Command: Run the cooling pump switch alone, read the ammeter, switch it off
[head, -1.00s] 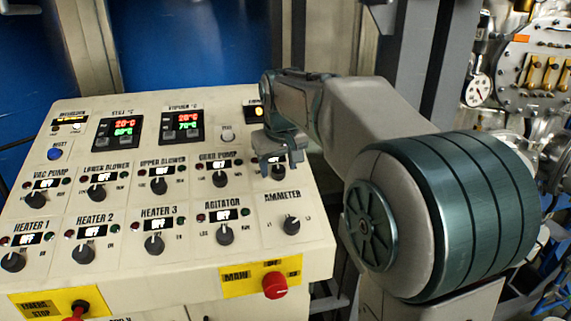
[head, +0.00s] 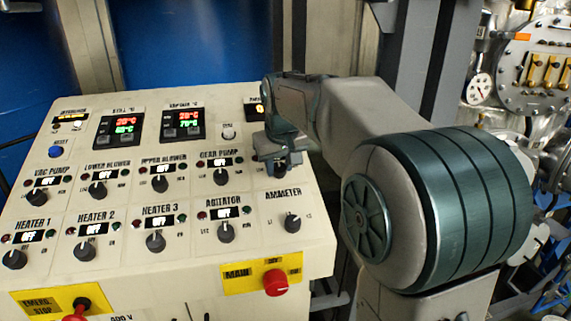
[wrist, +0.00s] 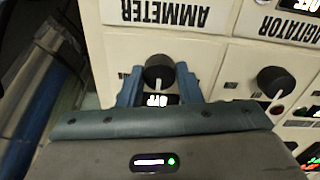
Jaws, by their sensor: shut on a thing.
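The cooling pump switch is the black knob (wrist: 158,70) between my fingertips in the wrist view, with a lit display (wrist: 160,99) that appears to read OFF. Its name label is hidden. My gripper (head: 276,170) is over that switch and shut on it, one finger on each side; it also shows in the wrist view (wrist: 158,84). The ammeter selector knob (head: 292,224) is directly below the gripper in the head view, pointer up, with its AMMETER label (head: 283,193) above. The ammeter's own dial is not evident.
The gear pump knob (head: 221,176) and agitator knob (head: 226,232) stand close to the left of the gripper. Blower, vacuum pump and heater displays read OFF. A red main switch (head: 276,283) is on the panel's lower front and a red emergency stop (head: 80,307) at lower left.

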